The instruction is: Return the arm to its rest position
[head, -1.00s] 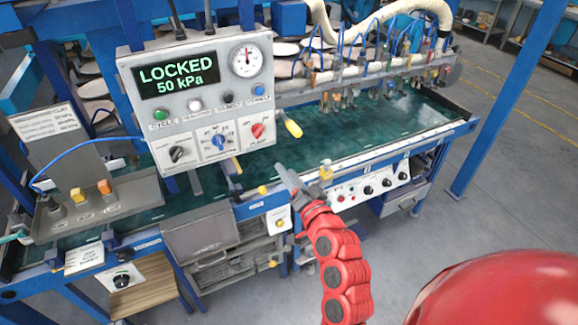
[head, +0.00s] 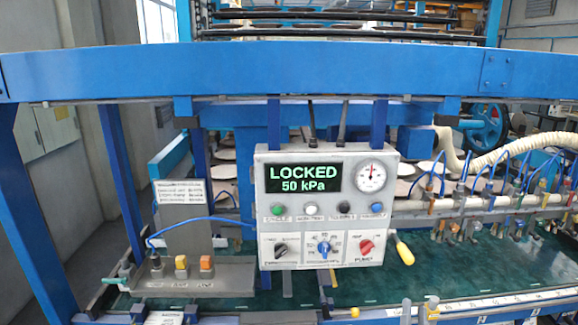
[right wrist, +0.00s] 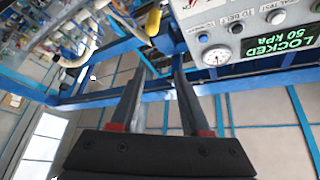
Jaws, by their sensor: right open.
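The control panel (head: 327,205) reads "LOCKED 50 kPa" in green in the head view. It also shows tilted at the upper right of the right wrist view (right wrist: 210,12). The fingers look apart from the panel. My left gripper is not in view.
A yellow-handled lever (head: 403,250) sticks out at the panel's lower right. A blue beam (head: 250,72) crosses above the panel. A green bed (head: 440,268) lies behind the front rail. Hoses and fittings (head: 480,200) stand at the right.

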